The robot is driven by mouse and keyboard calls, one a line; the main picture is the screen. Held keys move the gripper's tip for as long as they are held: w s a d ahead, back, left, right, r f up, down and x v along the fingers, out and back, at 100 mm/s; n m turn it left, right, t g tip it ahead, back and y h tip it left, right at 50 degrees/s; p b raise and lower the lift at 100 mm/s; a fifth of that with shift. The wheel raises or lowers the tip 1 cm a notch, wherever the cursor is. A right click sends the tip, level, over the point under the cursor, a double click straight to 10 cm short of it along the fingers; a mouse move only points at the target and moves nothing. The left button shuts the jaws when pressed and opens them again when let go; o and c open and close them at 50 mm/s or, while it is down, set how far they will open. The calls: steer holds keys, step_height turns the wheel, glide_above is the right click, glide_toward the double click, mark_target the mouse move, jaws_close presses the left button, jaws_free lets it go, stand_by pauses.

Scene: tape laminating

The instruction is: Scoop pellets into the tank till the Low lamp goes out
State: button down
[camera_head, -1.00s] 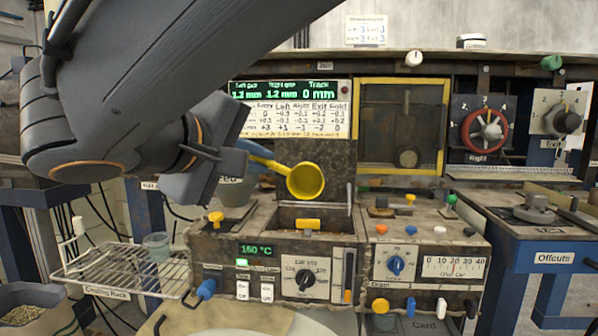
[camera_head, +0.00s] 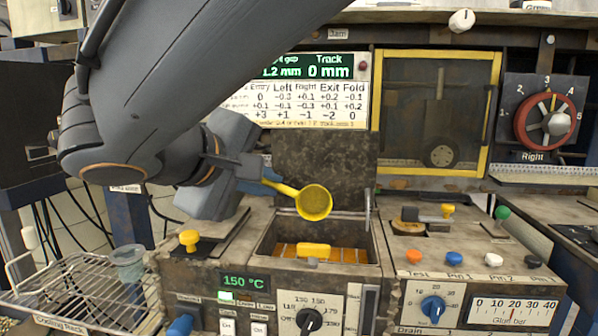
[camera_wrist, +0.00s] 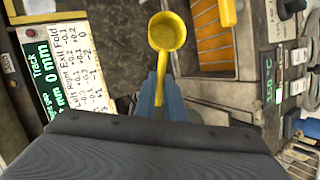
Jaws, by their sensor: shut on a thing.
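My gripper (camera_head: 268,181) is shut on the handle of a yellow scoop (camera_head: 314,203). The scoop's round bowl is tilted, its opening towards the head camera, and no pellets show in it. It appears above the back of the open tank (camera_head: 262,252), in front of a raised dark lid (camera_head: 325,160). The tank shows an amber, ribbed inside and a yellow handle (camera_head: 313,250). The wrist view also shows the scoop (camera_wrist: 167,31) and the amber inside (camera_wrist: 213,45). A small green lamp (camera_head: 227,296) is lit below the 150 °C display. I cannot read its label.
A wire cooling rack (camera_head: 85,300) with a clear cup (camera_head: 128,262) stands at the left. A yellow-framed window (camera_head: 430,110) and a red wheel (camera_head: 545,122) are behind to the right. Knobs and levers crowd the panel right of the tank.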

steer(key=shift+r+n+g+y+p, duration=0.35)
steer(key=shift+n+g+p, duration=0.35)
steer(key=shift+p, duration=1.45)
steer(key=g+p, duration=0.1)
steer(key=p, duration=0.3)
steer(key=shift+w+d+r+n, duration=0.1)
steer(key=shift+n, duration=0.2)
steer(key=n+g+p, duration=0.1)
steer(key=p, duration=0.3)
steer(key=g+p, duration=0.2)
steer(key=p, duration=0.3)
steer(key=shift+w+r+n+y, duration=0.1)
steer(key=shift+r+n+y, duration=0.1)
steer(key=shift+n+y, duration=0.2)
steer(key=g+p, duration=0.1)
steer(key=p, duration=0.2)
steer(key=g+p, duration=0.1)
steer(key=p, duration=0.3)
steer(key=shift+w+n+g, duration=0.2)
steer(key=shift+n+g, duration=0.1)
steer(key=g, duration=0.2)
steer(key=w+n+g+h, duration=0.1)
steer(key=shift+f, duration=0.25)
steer(key=g, duration=0.3)
steer(key=shift+w+n, duration=0.1)
steer(key=shift+n, duration=0.3)
steer(key=shift+r, duration=0.1)
